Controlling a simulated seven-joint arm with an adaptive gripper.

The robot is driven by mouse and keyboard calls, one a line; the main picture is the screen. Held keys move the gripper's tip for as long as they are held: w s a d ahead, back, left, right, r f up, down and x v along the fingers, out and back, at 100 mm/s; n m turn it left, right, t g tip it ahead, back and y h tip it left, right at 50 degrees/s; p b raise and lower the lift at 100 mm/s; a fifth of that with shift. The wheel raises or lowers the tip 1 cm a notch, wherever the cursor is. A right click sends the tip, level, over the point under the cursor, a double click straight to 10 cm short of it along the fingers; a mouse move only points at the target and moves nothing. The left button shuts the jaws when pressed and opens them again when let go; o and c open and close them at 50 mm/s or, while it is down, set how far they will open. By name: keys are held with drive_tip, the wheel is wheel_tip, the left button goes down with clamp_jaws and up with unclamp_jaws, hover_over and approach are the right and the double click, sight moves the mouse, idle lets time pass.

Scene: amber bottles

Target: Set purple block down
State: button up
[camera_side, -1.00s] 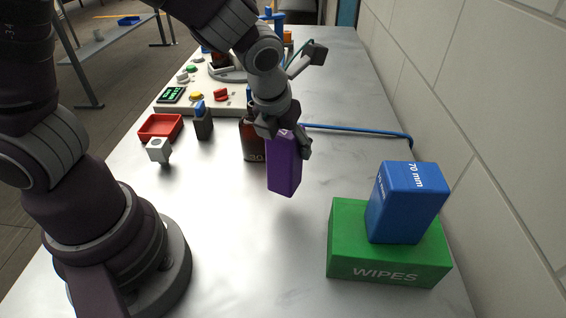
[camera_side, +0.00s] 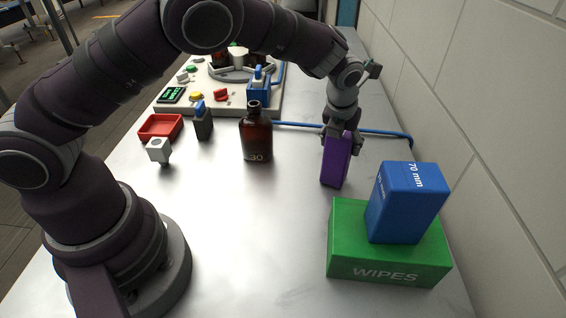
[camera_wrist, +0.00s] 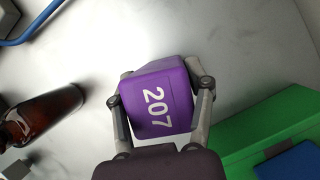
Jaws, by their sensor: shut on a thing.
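The purple block (camera_side: 335,163) is upright in my gripper (camera_side: 342,140), behind the green wipes box in the side view. My gripper is shut on its upper part, with a finger on either side. In the wrist view the purple block (camera_wrist: 158,98) shows the number 207 and sits between the two fingers of my gripper (camera_wrist: 160,100). Whether its bottom touches the table (camera_side: 260,220) or hangs just above it, I cannot tell.
A green wipes box (camera_side: 350,250) with a blue block (camera_side: 408,200) on top stands close by at the right. An amber bottle (camera_side: 256,135) stands to the left. A blue cable (camera_side: 385,133) runs behind the block. The table's middle is clear.

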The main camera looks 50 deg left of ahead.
drive_tip(key=o, duration=1.3)
drive_tip(key=shift+f, duration=0.1)
drive_tip(key=v, duration=1.2)
drive_tip(key=s+a+r+n, duration=0.1)
drive_tip(key=s+a+n, duration=0.1)
drive_tip(key=s+n, duration=0.4)
drive_tip(key=s+a+r+n+t+h, duration=0.1)
drive_tip(key=s+a+n, duration=0.2)
drive_tip(key=n, duration=1.2)
drive_tip(key=s+a+r+n, duration=0.1)
drive_tip(key=s+a+n, duration=0.1)
drive_tip(key=s+n, duration=0.6)
drive_tip(key=shift+s+a+r+n+t+h, duration=0.15)
drive_tip(key=shift+s+n, duration=0.05)
drive_tip(key=shift+n, duration=0.4)
drive_tip(key=shift+s+a+r+n+t+h, duration=0.15)
drive_tip(key=shift+s+n, duration=0.05)
drive_tip(key=shift+n, duration=0.4)
